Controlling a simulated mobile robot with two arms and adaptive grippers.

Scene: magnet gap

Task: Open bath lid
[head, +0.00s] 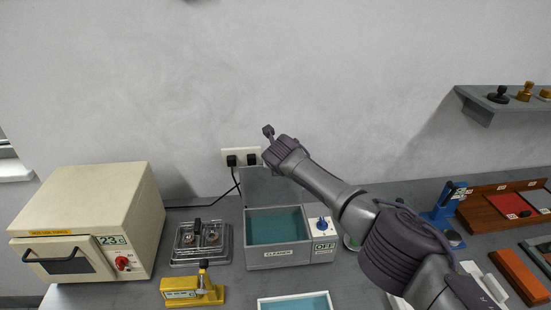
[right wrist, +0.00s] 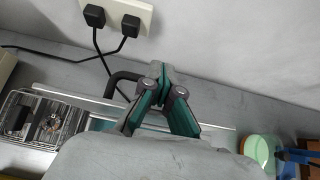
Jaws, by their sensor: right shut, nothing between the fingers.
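The bath, a grey box labelled CLEANER (head: 278,258), stands on the bench in the head view with blue-green liquid showing inside. Its grey lid (head: 256,187) stands raised at the back edge, near the wall. In the right wrist view the lid's edge (right wrist: 75,94) shows as a thin strip, with a dark curved handle (right wrist: 120,76) on the wall side. My right gripper (head: 268,131) is shut and empty above the lid. In the right wrist view its fingertips (right wrist: 161,72) are close beside the handle; contact cannot be told. My left gripper is not in view.
A cream oven (head: 90,215) and a wire-basket tray (head: 200,243) stand left of the bath. A yellow device (head: 192,290) and a white-rimmed tray (head: 295,303) are in front. Plugs with cords (head: 232,160) are on the wall behind. The right side of the bench is crowded.

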